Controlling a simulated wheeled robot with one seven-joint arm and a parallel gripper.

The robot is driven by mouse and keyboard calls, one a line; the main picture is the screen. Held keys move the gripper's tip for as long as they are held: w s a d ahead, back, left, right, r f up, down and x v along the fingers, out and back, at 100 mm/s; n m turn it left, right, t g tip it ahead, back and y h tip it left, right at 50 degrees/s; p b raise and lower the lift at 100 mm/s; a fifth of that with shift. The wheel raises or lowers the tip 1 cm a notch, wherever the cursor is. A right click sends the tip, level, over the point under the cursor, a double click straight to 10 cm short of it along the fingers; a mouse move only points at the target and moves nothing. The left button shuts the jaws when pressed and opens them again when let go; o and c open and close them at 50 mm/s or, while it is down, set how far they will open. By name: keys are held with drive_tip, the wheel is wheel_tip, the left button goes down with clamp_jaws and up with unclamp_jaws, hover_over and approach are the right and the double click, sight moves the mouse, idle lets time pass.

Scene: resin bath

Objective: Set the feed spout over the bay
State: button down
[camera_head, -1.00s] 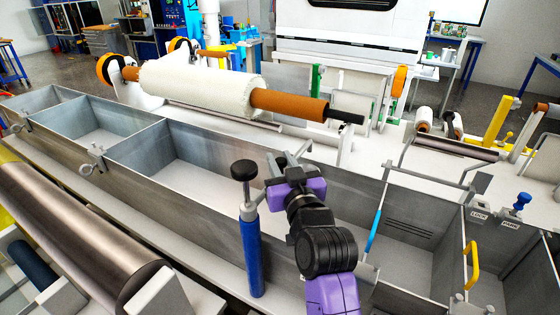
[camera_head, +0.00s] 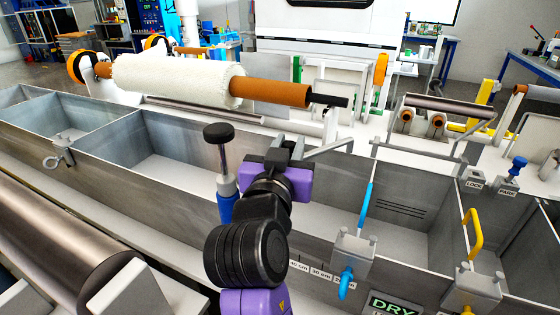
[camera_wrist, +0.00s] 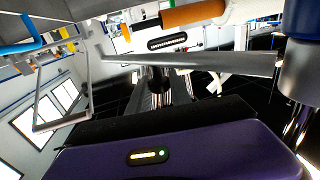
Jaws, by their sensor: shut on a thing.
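The feed spout looks to be the grey arm (camera_head: 328,148) that reaches from my gripper out to the right, ending near the bath's far wall. My gripper (camera_head: 290,152) is shut on this arm, above the middle of the bath. In the wrist view the spout arm (camera_wrist: 200,62) runs across to a post (camera_wrist: 300,70) at the right. In the head view that blue post (camera_head: 227,200), with a black knob, stands left of my gripper. I cannot tell which compartment is the bay; the long middle compartment (camera_head: 315,212) lies beneath and right of my gripper.
A DRY sign (camera_head: 394,305) is at the front. A white roll (camera_head: 180,78) on an orange core lies behind the bath. A dark roller (camera_head: 60,225) lies front left.

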drive_tip(key=s+d+m+g+h+b, duration=0.2)
drive_tip(key=s+m+g+h+b, duration=0.2)
drive_tip(key=s+m+h+b, duration=0.2)
drive_tip(key=shift+s+d+h+b, duration=0.25)
drive_tip(key=shift+s+h+b, duration=0.15)
drive_tip(key=shift+h+b, duration=0.95)
drive_tip(key=shift+h, duration=0.25)
drive_tip(key=c, duration=1.2)
unclamp_jaws()
drive_tip(key=v, duration=0.7)
drive_tip(key=shift+s+a, duration=0.3)
